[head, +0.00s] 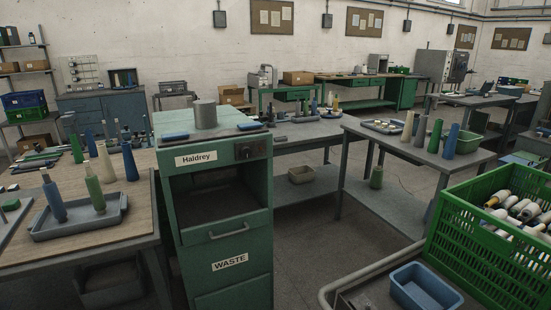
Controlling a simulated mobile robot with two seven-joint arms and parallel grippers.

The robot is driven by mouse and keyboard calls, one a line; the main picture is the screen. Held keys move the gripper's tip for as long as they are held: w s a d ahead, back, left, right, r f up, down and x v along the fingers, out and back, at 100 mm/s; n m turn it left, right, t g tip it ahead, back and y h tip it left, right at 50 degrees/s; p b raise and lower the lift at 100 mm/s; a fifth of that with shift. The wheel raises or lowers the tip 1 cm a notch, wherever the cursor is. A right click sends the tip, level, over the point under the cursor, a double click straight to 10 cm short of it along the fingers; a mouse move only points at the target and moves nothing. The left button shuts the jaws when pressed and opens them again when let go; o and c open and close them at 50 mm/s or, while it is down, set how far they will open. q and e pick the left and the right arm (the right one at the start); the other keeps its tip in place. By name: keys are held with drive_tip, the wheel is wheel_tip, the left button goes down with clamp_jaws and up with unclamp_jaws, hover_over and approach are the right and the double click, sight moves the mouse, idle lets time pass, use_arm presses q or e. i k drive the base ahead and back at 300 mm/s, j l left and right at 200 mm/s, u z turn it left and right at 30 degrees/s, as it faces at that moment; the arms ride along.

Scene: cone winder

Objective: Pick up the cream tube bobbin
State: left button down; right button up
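A cream bobbin (105,164) stands upright on the left table, behind a grey tray (75,228) that holds a blue bobbin (54,201) and a green bobbin (94,188). Another cream bobbin (408,126) stands on the right table, left of several blue and green ones. Several cream or white tubes (497,199) lie mixed with dark-ended ones in the green crate (470,235) at the right. I cannot tell which of these is the cream tube bobbin. Neither of my grippers is in view.
A green cabinet (225,235) marked Haldrey and WASTE stands between the left table (125,237) and the right table (470,167). A blue bin (425,288) sits at the front right beside the crate. Floor (315,245) is clear in the middle.

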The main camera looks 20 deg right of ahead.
sight(535, 231)
drive_tip(key=k+l, duration=0.1)
drive_tip(key=l, duration=0.4)
drive_tip(key=k+l, duration=0.15)
drive_tip(key=l, duration=0.35)
drive_tip(key=k+l, duration=0.1)
drive_tip(key=l, duration=0.35)
drive_tip(key=k+l, duration=0.1)
drive_tip(key=l, duration=0.4)
drive_tip(key=k+l, duration=0.1)
drive_tip(key=l, duration=0.4)
drive_tip(key=k+l, duration=0.15)
drive_tip(key=l, duration=0.35)
drive_tip(key=k+l, duration=0.1)
drive_tip(key=l, duration=0.35)
